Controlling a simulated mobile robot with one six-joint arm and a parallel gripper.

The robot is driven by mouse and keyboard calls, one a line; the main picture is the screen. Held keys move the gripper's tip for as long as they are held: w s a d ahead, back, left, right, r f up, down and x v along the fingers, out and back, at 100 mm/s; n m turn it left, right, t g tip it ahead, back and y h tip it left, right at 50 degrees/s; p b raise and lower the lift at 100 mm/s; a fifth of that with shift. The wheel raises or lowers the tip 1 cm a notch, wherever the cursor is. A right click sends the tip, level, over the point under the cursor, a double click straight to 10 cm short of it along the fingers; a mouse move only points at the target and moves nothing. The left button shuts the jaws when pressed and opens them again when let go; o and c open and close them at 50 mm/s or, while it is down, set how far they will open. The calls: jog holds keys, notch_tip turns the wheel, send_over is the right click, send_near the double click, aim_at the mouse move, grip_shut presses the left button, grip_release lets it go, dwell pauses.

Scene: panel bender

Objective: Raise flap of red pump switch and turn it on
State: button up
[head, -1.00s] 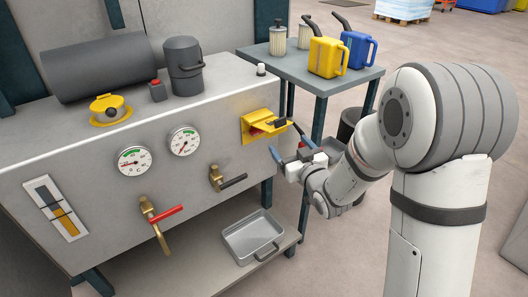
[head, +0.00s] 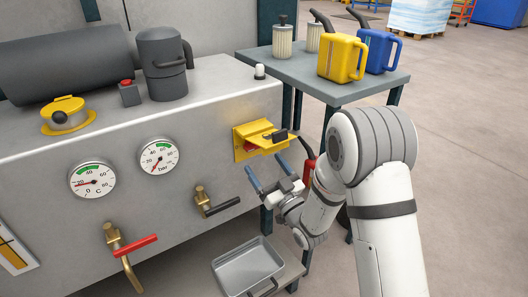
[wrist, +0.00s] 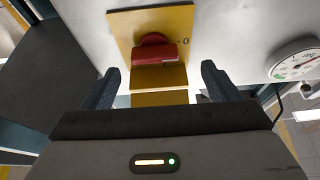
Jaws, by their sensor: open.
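The red pump switch (wrist: 152,50) sits on a yellow plate (head: 240,147) on the machine's front panel. The yellow flap (head: 263,131) stands out from the plate about level, with a dark piece at its outer end. In the wrist view the red knob is uncovered. Its bar lies crosswise, with a "0" mark beside it. The flap (wrist: 160,76) lies between knob and gripper in that view. My gripper (head: 261,163) is open and empty, just below and in front of the flap, fingers pointing at the panel. In the wrist view its fingers (wrist: 160,68) flank the flap.
Two gauges (head: 158,158) and valve handles with black (head: 222,207) and red (head: 135,245) levers are left of the switch. A metal tray (head: 247,268) lies below. A side table (head: 300,72) with yellow (head: 338,58) and blue (head: 372,48) cans stands behind right.

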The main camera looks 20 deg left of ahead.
aim_at(256, 149)
jog(key=x, duration=0.5)
jog(key=shift+w+d, duration=0.25)
jog(key=shift+w, duration=0.05)
jog(key=c, duration=0.9)
jog(key=shift+d, duration=0.1)
jog(key=shift+c, duration=0.4)
jog(key=shift+f+b, duration=0.1)
jog(key=shift+b, duration=0.2)
